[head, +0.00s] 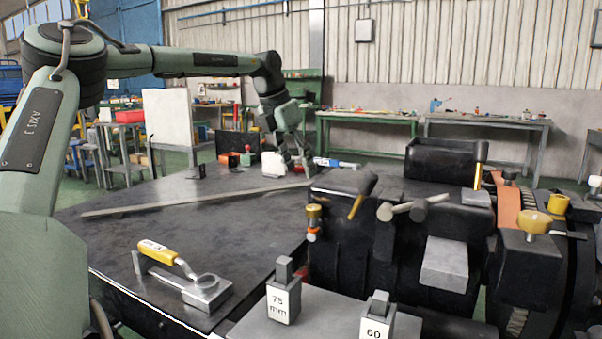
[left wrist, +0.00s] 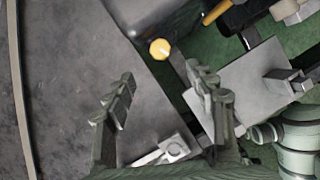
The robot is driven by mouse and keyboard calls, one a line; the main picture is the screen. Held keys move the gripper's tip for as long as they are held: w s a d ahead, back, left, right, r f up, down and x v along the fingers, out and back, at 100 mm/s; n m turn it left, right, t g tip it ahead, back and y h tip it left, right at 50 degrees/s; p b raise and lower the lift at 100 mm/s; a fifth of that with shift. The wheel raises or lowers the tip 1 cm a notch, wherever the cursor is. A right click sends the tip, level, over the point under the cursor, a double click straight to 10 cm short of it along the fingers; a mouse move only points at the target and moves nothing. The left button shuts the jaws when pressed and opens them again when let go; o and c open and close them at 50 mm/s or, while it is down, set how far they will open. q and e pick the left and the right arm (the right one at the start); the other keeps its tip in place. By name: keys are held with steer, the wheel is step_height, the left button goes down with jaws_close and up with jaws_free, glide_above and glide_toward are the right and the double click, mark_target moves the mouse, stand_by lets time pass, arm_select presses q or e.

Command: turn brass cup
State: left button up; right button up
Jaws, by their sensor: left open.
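The brass cup (head: 314,212) is a small round brass-coloured piece on the left side of the dark machine, above an orange ball. In the left wrist view a round yellow-brass top (left wrist: 160,48), which looks like the same cup, shows beside the dark table's edge. My left gripper (head: 296,172) points down above the far part of the table, behind the cup and apart from it. Its fingers are spread and empty in the left wrist view (left wrist: 158,78), with the brass top just beyond the fingertips in the picture. My right gripper is not in view.
The dark table (head: 190,235) bears a long flat bar (head: 190,199) and a yellow-handled clamp (head: 165,253). Marked metal blocks (head: 284,302) stand on a grey plate in front. Handles and rods (head: 361,195) stick up from the machine right of the cup. The table's middle is mostly clear.

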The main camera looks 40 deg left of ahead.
arm_select(q)
steer(key=n+y, duration=0.2)
steer(key=n, duration=0.4)
glide_toward(313, 206)
steer(key=f, duration=0.1)
steer(key=shift+g, duration=0.3)
steer(key=x, duration=0.7)
steer(key=shift+w+d+p, duration=0.1)
steer(key=shift+w+p, duration=0.2)
steer(key=shift+w, duration=0.05)
steer(key=shift+w+f, duration=0.1)
steer(key=shift+f, duration=0.15)
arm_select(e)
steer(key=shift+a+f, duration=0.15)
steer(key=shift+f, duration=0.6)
arm_select(q)
steer(key=shift+c, duration=0.6)
steer(key=c, duration=1)
steer(key=shift+c, duration=0.2)
